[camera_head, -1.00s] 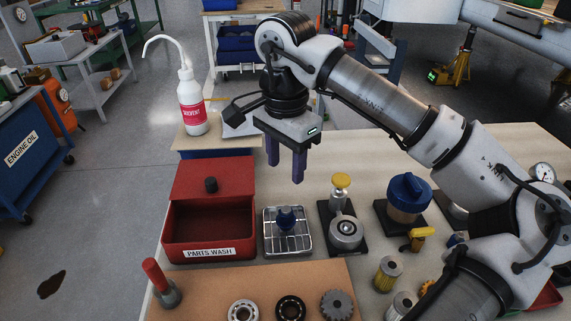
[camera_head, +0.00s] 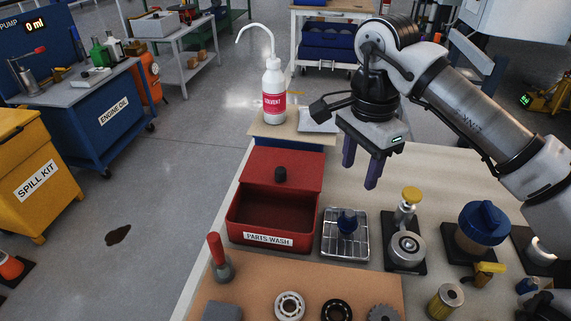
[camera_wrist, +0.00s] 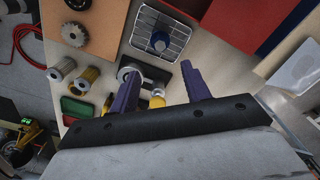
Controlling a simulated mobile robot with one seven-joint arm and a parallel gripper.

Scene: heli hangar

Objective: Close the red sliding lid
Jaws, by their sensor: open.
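The red sliding lid (camera_head: 287,168) has a dark round knob (camera_head: 280,174) and covers the back part of the red parts-wash box (camera_head: 240,223). The front part of the box is open and its dark inside shows. My gripper (camera_head: 359,177) is open and empty, with purple fingers pointing down. It hangs above the bench, to the right of the lid and behind the wire basket, apart from both. In the wrist view my gripper (camera_wrist: 160,88) shows open fingers, and a red surface of the box or lid shows at the top right.
A wire basket (camera_head: 330,248) with a blue part stands just right of the box. A white solvent bottle (camera_head: 274,92) stands behind the box. A red-handled tool (camera_head: 217,256) stands at the front left. A yellow-capped part (camera_head: 410,196) and blue-lidded jar (camera_head: 483,222) stand on the right.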

